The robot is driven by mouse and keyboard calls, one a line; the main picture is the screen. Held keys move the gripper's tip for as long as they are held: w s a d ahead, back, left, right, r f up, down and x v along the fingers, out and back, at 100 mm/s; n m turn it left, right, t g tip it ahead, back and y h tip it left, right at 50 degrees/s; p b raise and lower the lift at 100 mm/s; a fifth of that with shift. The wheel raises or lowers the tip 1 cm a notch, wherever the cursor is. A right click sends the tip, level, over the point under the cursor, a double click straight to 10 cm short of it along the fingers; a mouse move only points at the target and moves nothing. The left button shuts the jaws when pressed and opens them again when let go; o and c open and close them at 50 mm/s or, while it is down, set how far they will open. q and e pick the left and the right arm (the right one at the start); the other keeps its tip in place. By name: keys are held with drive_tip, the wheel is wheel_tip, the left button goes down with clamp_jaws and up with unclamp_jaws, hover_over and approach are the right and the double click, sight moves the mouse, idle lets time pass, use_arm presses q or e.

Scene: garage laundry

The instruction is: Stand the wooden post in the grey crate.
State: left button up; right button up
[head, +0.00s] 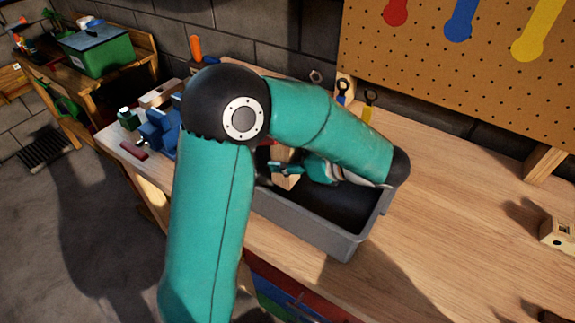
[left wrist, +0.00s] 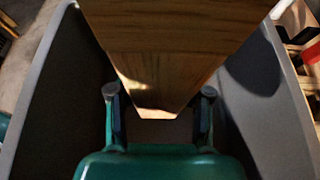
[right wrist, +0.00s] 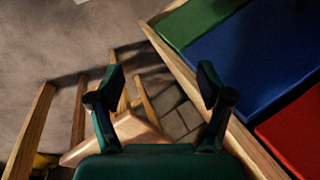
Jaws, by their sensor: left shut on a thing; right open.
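The wooden post (head: 285,181) is inside the outline of the grey crate (head: 318,238) on the workbench, near its left end in the head view. It looks roughly upright; my arm hides part of it. My left gripper (head: 287,168) is shut on the post. In the left wrist view the post (left wrist: 165,45) rises between the fingers (left wrist: 158,97), with crate walls (left wrist: 50,95) on both sides. I cannot tell whether its lower end touches the crate floor. My right gripper (right wrist: 158,86) is open and empty, away from the crate, beside the bench front.
A blue vise (head: 158,132) and small items lie left of the crate. A pegboard (head: 455,65) stands behind. The bench right of the crate is mostly clear, with a wooden block (head: 558,235) at the far right. A wooden stool (right wrist: 118,138) is below my right gripper, beside coloured drawers (right wrist: 250,55).

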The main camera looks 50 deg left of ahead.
use_arm(q)
drive_tip(key=shift+f, duration=0.95)
drive_tip(key=shift+f, duration=0.1)
drive_tip(key=o, duration=1.4)
drive_tip(key=shift+w, duration=0.1)
drive_tip(key=v, duration=1.2)
